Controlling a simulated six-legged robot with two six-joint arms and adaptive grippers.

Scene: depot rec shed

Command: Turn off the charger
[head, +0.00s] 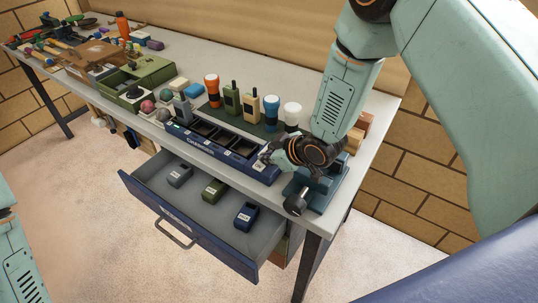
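The charger (228,158) is a long dark blue unit with several dark bays along the bench's front edge. A grey handheld radio (181,110) stands at its left end. My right gripper (266,158) is low over the charger's right end, its fingertips at or very near a small pale patch there. The fingers are small and partly hidden by the gripper body, so I cannot tell their opening or whether they touch. The charger's switch cannot be made out. Of my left arm only a link shows at the lower left; its gripper is out of view.
Below the charger an open drawer (190,222) holds a grey, a green and a blue pack (246,216). Radios and lamps (271,108) stand behind the charger. A blue vise-like tool (318,190) sits right beside my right gripper. A green box (140,80) and tools crowd the left.

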